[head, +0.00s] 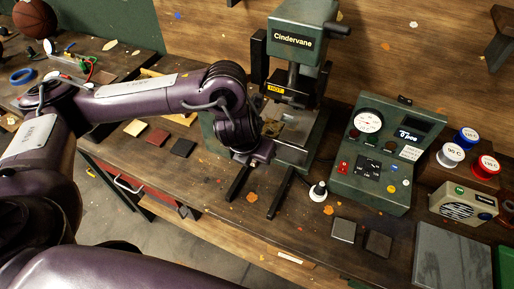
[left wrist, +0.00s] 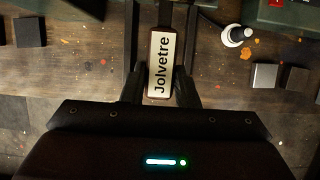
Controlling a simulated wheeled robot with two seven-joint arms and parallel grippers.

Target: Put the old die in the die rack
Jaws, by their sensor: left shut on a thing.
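My left gripper (left wrist: 160,92) is shut on a dark red-brown piece with a pale "Jolvetre" nameplate (left wrist: 161,62). The plate lies between the two dark fingers in the left wrist view. I take this piece for the old die or its handle; its far end runs out of the top of that view. In the head view the left gripper (head: 256,152) is in front of the green "Cindervane" press (head: 301,40), above its dark front feet, and largely hides what it holds. I cannot identify a die rack for certain. My right gripper is not in view.
Tan, red and black square pads (head: 182,147) lie left of the press. The bench's front edge is close.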

